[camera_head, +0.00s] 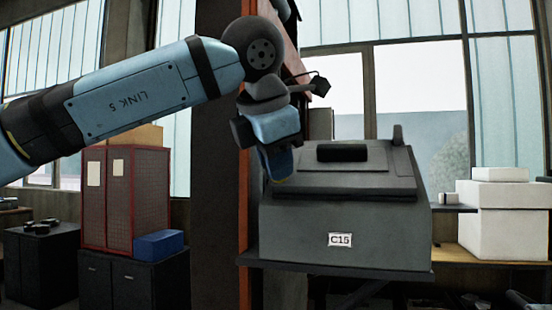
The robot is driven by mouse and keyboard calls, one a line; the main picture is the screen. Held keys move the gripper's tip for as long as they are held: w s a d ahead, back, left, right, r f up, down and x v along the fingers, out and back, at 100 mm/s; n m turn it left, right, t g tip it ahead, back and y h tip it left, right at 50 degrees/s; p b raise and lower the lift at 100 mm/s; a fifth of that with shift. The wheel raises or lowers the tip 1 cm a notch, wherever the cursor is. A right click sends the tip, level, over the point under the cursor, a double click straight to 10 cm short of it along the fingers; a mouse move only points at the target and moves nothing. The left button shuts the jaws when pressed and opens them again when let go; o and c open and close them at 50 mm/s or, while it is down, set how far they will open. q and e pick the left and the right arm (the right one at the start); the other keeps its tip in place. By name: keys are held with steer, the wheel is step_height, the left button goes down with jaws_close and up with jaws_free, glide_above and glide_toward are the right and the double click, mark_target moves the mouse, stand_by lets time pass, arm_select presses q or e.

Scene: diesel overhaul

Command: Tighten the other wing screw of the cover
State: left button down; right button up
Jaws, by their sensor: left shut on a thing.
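The grey housing (345,233) with a "C15" label carries a sloped cover (345,181) with a black block-like handle (341,153) on top. One wing screw (397,135) stands upright at the cover's right back corner, with nothing near it. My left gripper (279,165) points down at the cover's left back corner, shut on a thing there. Its blue fingers hide what they hold; by its place this is the other wing screw. Whether that screw is seated cannot be seen. My right gripper is not in view.
A dark pillar with an orange edge (243,230) stands just left of the housing. White boxes (490,225) stand on a bench at right. A red cabinet (125,195) and a blue box (159,244) sit on dark cupboards at left. The space above the cover's right half is free.

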arm_select(q)
steer(key=shift+r+m+p, duration=0.25)
steer(key=shift+m+p, duration=0.6)
steer(key=shift+m, duration=0.25)
steer(key=shift+f+m+p, duration=0.25)
steer(key=shift+m+p, duration=0.1)
steer(key=shift+m, duration=0.85)
steer(key=c, duration=0.9)
jaws_free()
steer(key=shift+d, duration=0.1)
steer(key=shift+c, duration=0.2)
steer(key=shift+r, duration=0.1)
steer(key=v, duration=0.4)
steer(key=shift+s+r+p, duration=0.1)
steer(key=shift+s+p, duration=0.1)
steer(key=shift+p, duration=0.1)
